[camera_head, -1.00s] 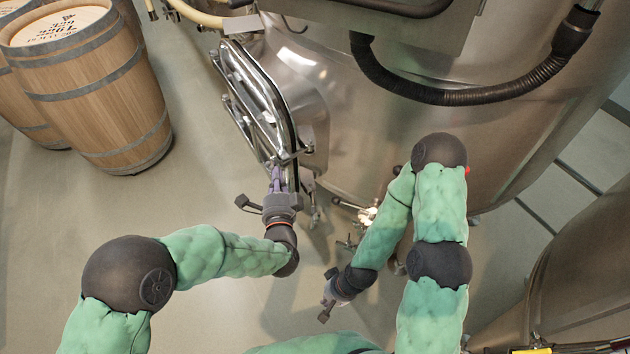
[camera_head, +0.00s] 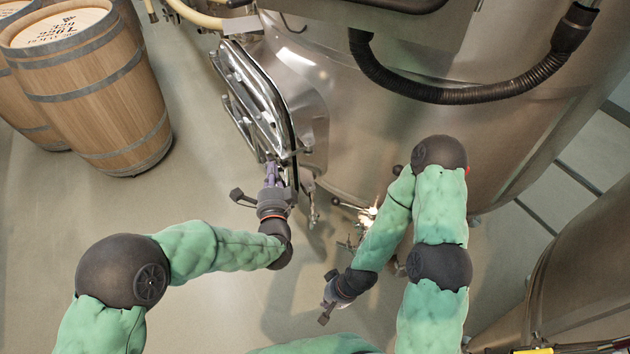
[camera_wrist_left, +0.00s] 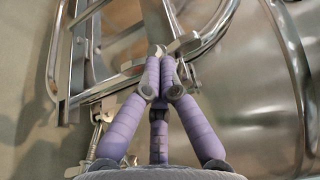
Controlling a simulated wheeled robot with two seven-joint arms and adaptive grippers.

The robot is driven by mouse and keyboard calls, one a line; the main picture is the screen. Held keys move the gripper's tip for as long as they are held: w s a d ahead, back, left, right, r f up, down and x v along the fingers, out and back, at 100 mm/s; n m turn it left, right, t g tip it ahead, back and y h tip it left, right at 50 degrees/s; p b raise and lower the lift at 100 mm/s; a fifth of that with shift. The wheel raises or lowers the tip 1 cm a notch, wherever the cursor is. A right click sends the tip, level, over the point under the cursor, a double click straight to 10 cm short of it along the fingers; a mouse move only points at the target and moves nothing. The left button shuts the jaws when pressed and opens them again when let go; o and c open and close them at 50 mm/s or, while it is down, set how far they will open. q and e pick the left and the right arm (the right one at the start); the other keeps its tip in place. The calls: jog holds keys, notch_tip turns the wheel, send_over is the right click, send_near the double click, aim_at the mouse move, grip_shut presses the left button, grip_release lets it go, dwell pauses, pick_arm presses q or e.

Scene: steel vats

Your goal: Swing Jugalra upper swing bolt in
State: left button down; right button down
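The steel vat's hatch (camera_head: 254,95) with its bright tubular frame is at upper centre-left in the head view; its rim (camera_wrist_left: 215,22) and frame bars show in the left wrist view. My left gripper (camera_head: 271,172) is at the hatch's lower end. In the left wrist view, its purple fingers (camera_wrist_left: 161,62) converge close together at a small steel piece (camera_wrist_left: 184,43) by the rim. I cannot tell whether that piece is the upper swing bolt or whether it is gripped. A threaded steel fitting (camera_wrist_left: 97,135) hangs lower left. My right gripper (camera_head: 328,308) hangs low, away from the hatch; its fingers are unclear.
Wooden barrels (camera_head: 95,90) stand at the left. The vat's rounded wall (camera_head: 340,120) and a black corrugated hose (camera_head: 450,96) are right of the hatch. A small valve fitting (camera_head: 365,215) sits beside my right forearm. Floor left of the hatch is open.

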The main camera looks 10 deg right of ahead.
pick_arm(q)
jog(key=shift+a+r, duration=0.1)
jog(key=s+p, duration=0.3)
jog(key=s, duration=0.7)
jog(key=shift+a+p, duration=0.2)
jog(key=shift+p, duration=0.2)
dwell(0.7)
jog(key=s+a+f+n+g, duration=0.1)
jog(key=a+f+n+g, duration=0.3)
jog(key=f, duration=0.5)
jog(key=s+a+f+n+g, duration=0.1)
jog(key=f+n+g, duration=0.5)
jog(key=f, duration=0.4)
jog(key=s+a+f+n+g+h, duration=0.1)
jog(key=s+a+f+n+g, duration=0.1)
jog(key=s+f+n, duration=0.3)
jog(key=s+a+f+n+g+h, duration=0.1)
jog(key=s+a+f+n+g, duration=0.1)
jog(key=s+f+n+g, duration=0.3)
jog(key=s+n, duration=0.1)
jog(key=s, duration=0.3)
jog(key=shift+s+g, duration=0.3)
jog(key=shift+s, duration=0.05)
